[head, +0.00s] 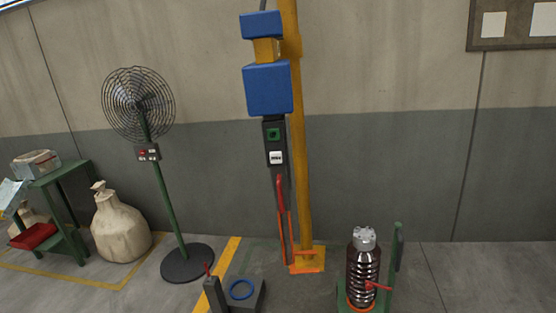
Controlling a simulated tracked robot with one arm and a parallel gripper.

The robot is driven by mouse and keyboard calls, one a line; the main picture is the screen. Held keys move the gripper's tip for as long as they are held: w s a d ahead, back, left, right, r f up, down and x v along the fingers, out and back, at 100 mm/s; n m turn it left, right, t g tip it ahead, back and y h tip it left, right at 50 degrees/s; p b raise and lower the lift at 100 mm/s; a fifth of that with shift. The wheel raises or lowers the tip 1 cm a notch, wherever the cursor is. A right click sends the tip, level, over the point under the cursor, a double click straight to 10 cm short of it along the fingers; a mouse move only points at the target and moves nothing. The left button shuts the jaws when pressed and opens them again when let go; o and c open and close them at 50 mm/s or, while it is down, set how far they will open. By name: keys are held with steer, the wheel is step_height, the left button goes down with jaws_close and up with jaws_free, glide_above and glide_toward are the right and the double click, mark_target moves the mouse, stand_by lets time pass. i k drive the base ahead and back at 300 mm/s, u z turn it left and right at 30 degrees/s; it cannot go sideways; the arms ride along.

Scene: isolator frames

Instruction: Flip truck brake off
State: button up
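A green truck-like stand (397,250) stands on the floor at the lower right, holding a dark ribbed insulator (363,275) with a grey metal cap. A small red lever (377,286) sticks out in front of the insulator, low down. It looks like the brake handle, but I cannot tell its on or off position. The bottom of the stand is cut off by the picture edge. My gripper does not show, and nothing is seen touching the lever.
A yellow post (297,150) by the wall carries blue boxes (268,90) and a long red handle (281,205). A dark base (250,295) with a blue ring is low centre. A fan (140,105), sack (120,228) and green table (60,172) stand left. Floor right of the stand is clear.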

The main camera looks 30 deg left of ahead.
mark_target(370, 285)
steer(key=z, duration=0.05)
steer(key=k, duration=0.65)
steer(key=u, duration=0.65)
steer(key=i, duration=2.05)
steer(key=z, duration=0.65)
